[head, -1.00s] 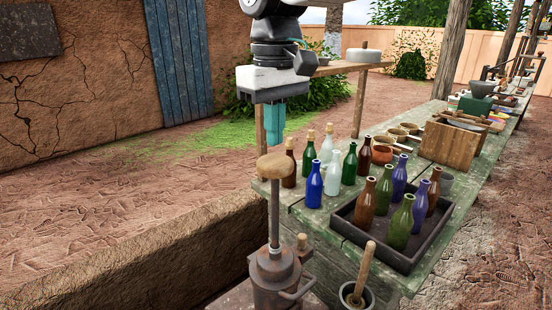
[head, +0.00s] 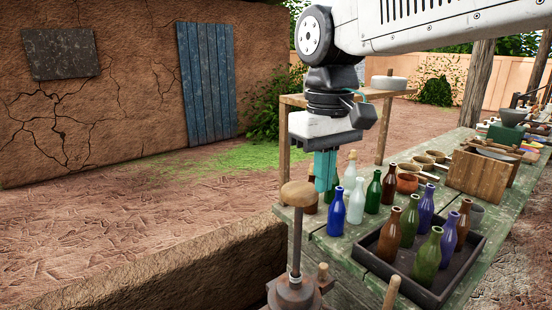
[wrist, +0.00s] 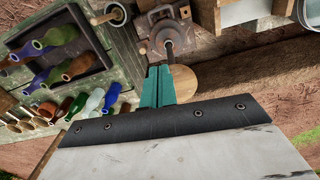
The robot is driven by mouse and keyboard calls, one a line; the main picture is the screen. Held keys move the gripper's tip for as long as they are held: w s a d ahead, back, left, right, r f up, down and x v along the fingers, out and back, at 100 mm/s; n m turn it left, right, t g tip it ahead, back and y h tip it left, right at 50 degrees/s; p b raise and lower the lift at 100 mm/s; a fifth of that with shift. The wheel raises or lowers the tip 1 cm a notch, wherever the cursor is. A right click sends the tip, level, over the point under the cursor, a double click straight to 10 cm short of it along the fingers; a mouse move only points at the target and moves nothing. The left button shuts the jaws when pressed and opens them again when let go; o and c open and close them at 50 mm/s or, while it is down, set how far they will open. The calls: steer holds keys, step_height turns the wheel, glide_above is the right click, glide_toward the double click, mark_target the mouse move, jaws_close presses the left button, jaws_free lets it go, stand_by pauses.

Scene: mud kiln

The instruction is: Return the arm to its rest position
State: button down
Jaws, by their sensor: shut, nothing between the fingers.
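My gripper (head: 325,170) has teal fingers that point down. They are shut with nothing between them. I cannot tell whether the fingers touch the knob. My white arm reaches in from the upper right.
A green wooden table (head: 345,245) runs to the back right. It bears a blue bottle (head: 337,213), several other bottles, a dark tray (head: 432,296) of bottles, clay bowls and a wooden crate (head: 480,172). A low mud wall (head: 150,270) stands at front left. Open dirt ground lies behind it.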

steer(key=s+d+f+m, duration=0.3)
steer(key=s+d+f, duration=0.2)
steer(key=s+d, duration=0.3)
steer(key=s+d+f+m+t, duration=0.1)
steer(key=s+d+f+m, duration=0.1)
steer(key=s+d+f, duration=0.4)
steer(key=s+d, duration=0.2)
steer(key=d, duration=0.1)
steer(key=shift+s+d+m+t, duration=0.2)
steer(key=shift+s+m+t, duration=0.1)
steer(key=shift+m, duration=0.1)
